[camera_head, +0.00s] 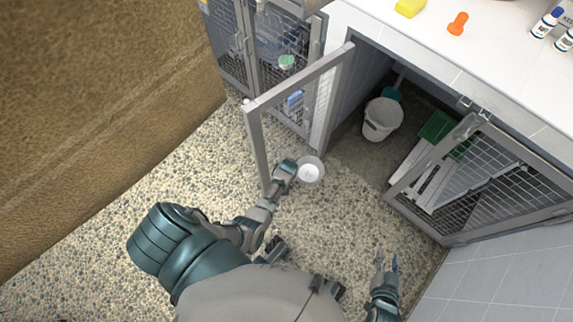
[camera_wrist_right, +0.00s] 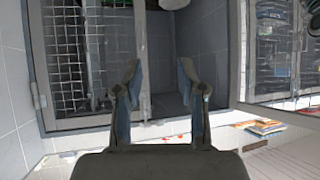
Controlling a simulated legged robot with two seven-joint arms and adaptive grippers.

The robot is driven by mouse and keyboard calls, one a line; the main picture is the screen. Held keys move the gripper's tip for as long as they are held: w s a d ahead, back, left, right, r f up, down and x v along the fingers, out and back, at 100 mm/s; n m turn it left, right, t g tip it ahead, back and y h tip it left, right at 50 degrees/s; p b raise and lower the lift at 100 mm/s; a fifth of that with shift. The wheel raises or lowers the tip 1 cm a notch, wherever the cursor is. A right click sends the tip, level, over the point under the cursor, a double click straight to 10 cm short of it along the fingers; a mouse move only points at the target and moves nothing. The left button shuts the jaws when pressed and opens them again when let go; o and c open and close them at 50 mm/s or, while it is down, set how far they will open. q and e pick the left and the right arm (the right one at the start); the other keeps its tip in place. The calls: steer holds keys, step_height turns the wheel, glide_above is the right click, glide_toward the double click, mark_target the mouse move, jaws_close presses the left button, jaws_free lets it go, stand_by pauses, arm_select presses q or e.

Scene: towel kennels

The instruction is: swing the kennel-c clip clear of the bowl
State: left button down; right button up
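A small round pale bowl (camera_head: 310,170) is on the speckled floor, near the lower end of an open wire-mesh kennel door (camera_head: 296,100). My left gripper (camera_head: 289,172) is right beside the bowl's left rim; I cannot tell whether it touches, and its fingers are too small to read. My right gripper (camera_head: 387,262) is low over the floor to the right. In the right wrist view, its two fingers (camera_wrist_right: 160,85) stand apart with nothing between them. I cannot make out which part is the kennel-c clip.
A second mesh door (camera_head: 480,175) stands at the right. The open kennel between holds a white bucket (camera_head: 382,118) and a green-and-white item (camera_head: 437,126). A white counter (camera_head: 440,45) runs above, with bottles (camera_head: 547,22) and an orange item (camera_head: 458,23).

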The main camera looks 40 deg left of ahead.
arm_select(q)
steer(key=m+p, duration=0.1)
steer(key=m, duration=0.1)
steer(key=s+m+h+p, duration=0.1)
steer(key=m, duration=0.1)
steer(key=shift+a+f+m+h, duration=0.15)
steer(key=shift+m+h, duration=0.15)
steer(key=shift+a+m, duration=0.1)
steer(key=shift+m, duration=0.3)
steer(key=shift+f+m+h, duration=0.1)
steer(key=shift+m+h, duration=0.5)
steer(key=shift+m, duration=0.6)
steer(key=shift+w, duration=0.1)
arm_select(e)
steer(key=s+d+f+g+h, duration=0.1)
steer(key=s+d+f+g, duration=0.1)
steer(key=s, duration=0.5)
steer(key=f+g, duration=0.1)
steer(key=g, duration=0.1)
steer(key=shift+d+f+g, duration=0.25)
steer(key=shift+d+g, duration=0.15)
arm_select(q)
steer(key=shift+m, duration=0.3)
arm_select(e)
steer(key=shift+a, duration=0.15)
arm_select(q)
steer(key=shift+w, duration=0.1)
